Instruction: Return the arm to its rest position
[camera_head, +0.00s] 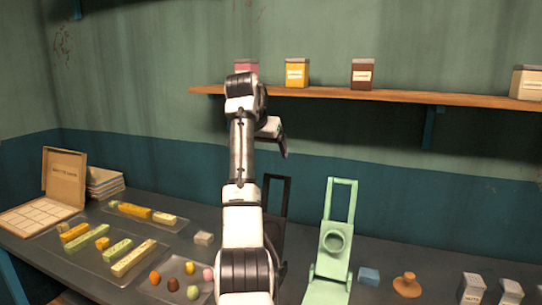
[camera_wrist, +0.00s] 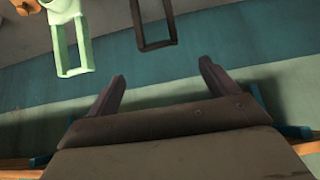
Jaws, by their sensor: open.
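My arm (camera_head: 243,150) rises in the middle of the head view, bent at the top near the shelf. My gripper (camera_head: 283,148) hangs to the right of the upper arm, in front of the wall and apart from everything. In the wrist view, my gripper (camera_wrist: 162,75) shows two dark fingers spread wide with nothing between them. The wrist picture is upside down, with the wall behind the fingers.
A wooden shelf (camera_head: 400,97) with several boxes is above. On the table (camera_head: 205,220) stand a green press (camera_head: 335,245) and a dark frame (camera_head: 283,185), close to my arm. Trays of coloured pieces (camera_head: 145,268) and an open box (camera_head: 65,170) are at left; small containers (camera_head: 472,288) at right.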

